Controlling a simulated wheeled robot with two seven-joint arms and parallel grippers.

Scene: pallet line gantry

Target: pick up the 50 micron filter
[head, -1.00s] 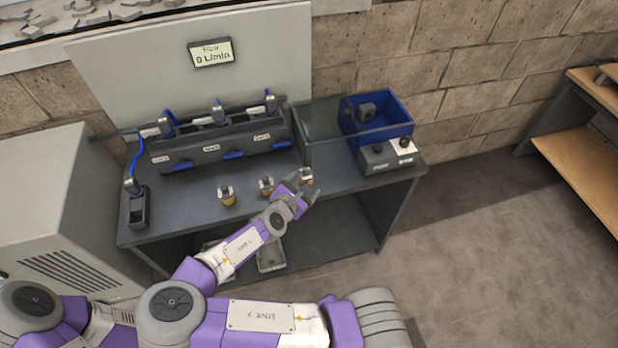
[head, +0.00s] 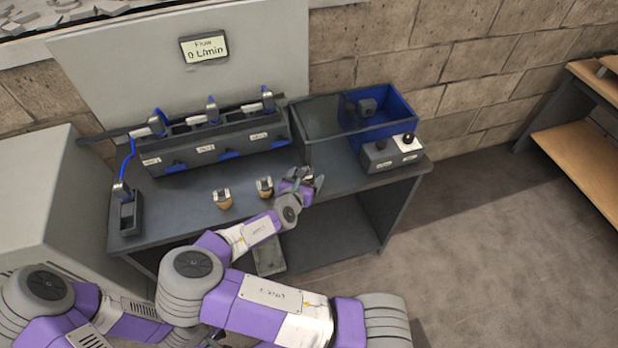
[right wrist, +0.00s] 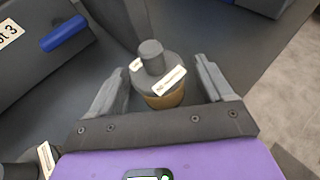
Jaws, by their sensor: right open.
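Several small filters with grey caps and tan bodies stand in a row on the dark bench. The left one (head: 222,198) and the middle one (head: 265,187) show clear of my gripper. The right one (head: 308,175) is mostly hidden behind my right gripper (head: 305,184). In the right wrist view a filter (right wrist: 162,75) stands upright between the open fingers of my right gripper (right wrist: 160,88), with gaps on both sides. Its white tag cannot be read, so I cannot tell which filter is the 50 micron one. My left gripper is not in view.
A grey housing rack (head: 215,148) with labelled slots and blue handles stands behind the filters. A blue bin (head: 395,108), a clear-walled tray and a grey switch box (head: 390,154) are at the right. A dark holder (head: 126,215) with a blue hose stands left.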

